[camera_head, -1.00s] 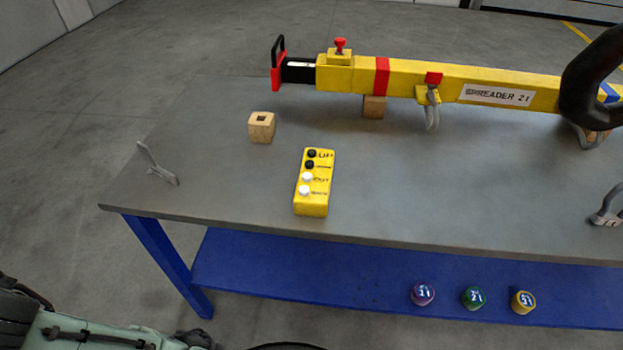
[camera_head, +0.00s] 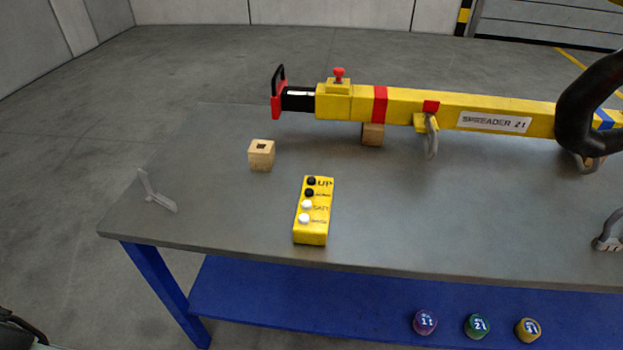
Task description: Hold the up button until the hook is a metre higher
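A yellow control box (camera_head: 312,232) lies on the grey table near its front edge, left of the picture's middle. Its top black button (camera_head: 311,181) has the label UP beside it. Another black button (camera_head: 309,193) and two white buttons are in a row below it. Nothing touches the box. A large dark curved hook (camera_head: 585,105) hangs at the right, over the end of the yellow spreader beam (camera_head: 460,108). My gripper is not in view.
The grey table (camera_head: 220,212) has a wooden block (camera_head: 261,155), a grey metal piece (camera_head: 156,192) at the left and a shackle (camera_head: 609,232) at the right. A blue lower shelf (camera_head: 300,300) holds purple, green and yellow round items. The table around the control box is clear.

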